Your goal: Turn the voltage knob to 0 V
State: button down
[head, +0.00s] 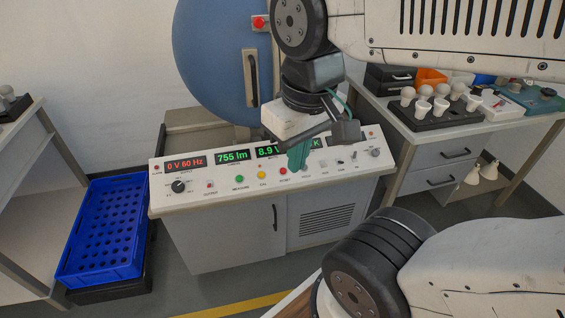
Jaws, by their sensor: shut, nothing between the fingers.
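The voltage knob (178,186) is a black dial with a white pointer at the left end of the control panel (225,193). The red display (185,163) above it reads 0 V 60 Hz. My gripper (297,168) is shut and empty, with its green fingers pointing down over the middle of the panel. It is well to the right of the knob and covers part of the green displays. I cannot tell whether the fingertips touch the panel.
A blue sphere (208,55) stands behind the panel. Bulbs in a dark tray (440,117) and a green device (535,98) are on the right bench. Coloured buttons (262,175) line the panel front.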

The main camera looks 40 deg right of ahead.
aim_at(178, 186)
jog(key=z, duration=0.3)
jog(key=k, duration=0.4)
jog(key=z, duration=1.05)
jog(key=i, duration=0.65)
jog(key=u, duration=1.1)
jog(key=i, duration=0.75)
jog(key=u, duration=0.05)
